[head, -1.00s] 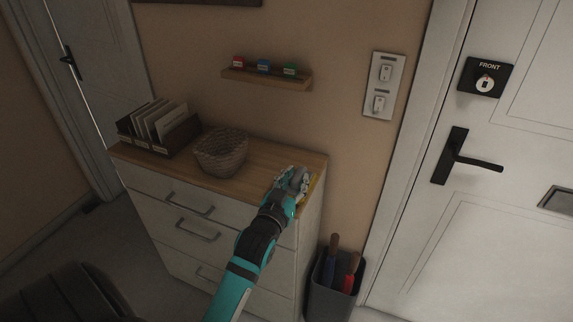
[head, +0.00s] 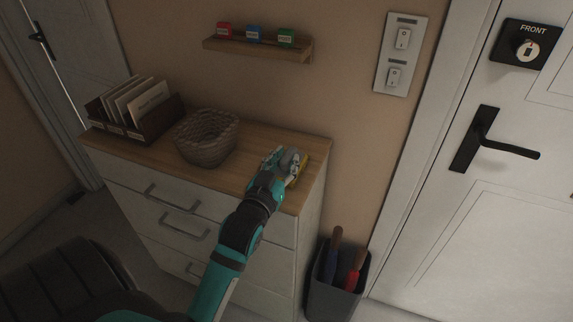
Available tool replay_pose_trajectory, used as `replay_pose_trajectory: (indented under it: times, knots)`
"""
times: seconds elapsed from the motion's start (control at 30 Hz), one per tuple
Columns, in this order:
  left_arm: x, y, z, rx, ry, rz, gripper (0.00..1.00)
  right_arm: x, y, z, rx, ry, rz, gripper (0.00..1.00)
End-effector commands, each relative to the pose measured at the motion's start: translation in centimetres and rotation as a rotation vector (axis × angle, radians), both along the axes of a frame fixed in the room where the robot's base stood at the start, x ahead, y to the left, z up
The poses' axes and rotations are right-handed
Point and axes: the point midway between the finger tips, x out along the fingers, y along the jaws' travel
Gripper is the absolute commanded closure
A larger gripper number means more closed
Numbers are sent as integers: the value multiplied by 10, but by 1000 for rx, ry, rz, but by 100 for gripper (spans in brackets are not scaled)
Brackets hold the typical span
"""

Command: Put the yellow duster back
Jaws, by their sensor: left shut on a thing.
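The yellow duster (head: 303,167) shows as a small yellow strip at my left gripper, over the right end of the wooden dresser top (head: 235,177). My left gripper (head: 289,162) is shut on it, and the fingers hide most of it. I cannot tell whether the duster touches the dresser top. My right gripper is not in view.
A woven basket (head: 206,139) and a letter holder (head: 134,112) stand on the dresser, left of my gripper. A shelf (head: 256,47) with small coloured blocks hangs above. A grey bin (head: 337,287) with blue and red handled items stands right of the dresser, near the front door (head: 500,190).

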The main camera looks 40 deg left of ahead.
Motion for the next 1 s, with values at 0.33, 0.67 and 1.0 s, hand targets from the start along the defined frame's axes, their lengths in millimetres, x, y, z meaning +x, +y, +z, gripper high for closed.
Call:
replay_pose_trajectory:
  times: [0.33, 0.67, 1.0]
  knots:
    - [0, 0, -4, -2, 7, 0, 66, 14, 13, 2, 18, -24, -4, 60]
    - [0, 0, -4, -1, 5, 0, 52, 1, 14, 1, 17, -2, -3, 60]
    - [-36, -9, -3, -2, 9, 0, 52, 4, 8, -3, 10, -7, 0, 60]
